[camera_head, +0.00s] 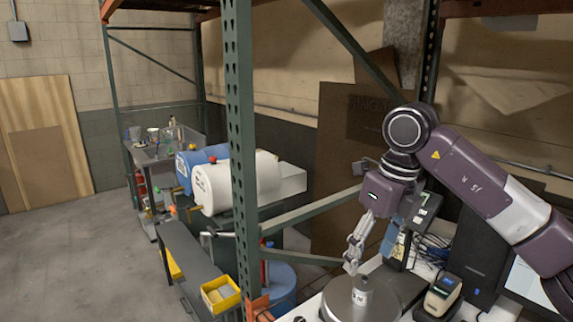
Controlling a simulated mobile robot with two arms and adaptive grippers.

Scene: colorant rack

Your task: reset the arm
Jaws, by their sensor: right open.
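My right arm (490,190) comes in from the right and bends down at the elbow joint. My right gripper (352,262) points downward and is open. Its fingertips are just above a small grey cylindrical container (360,292), which stands upright on a round metal plate (345,308). I cannot tell whether the fingertips touch the container. My left gripper is not in view.
A handheld device in a dock (442,294), a dark computer case (478,258) and a monitor (535,285) crowd the bench at right. A green rack post (241,150) rises left of the arm. Open floor lies at far left.

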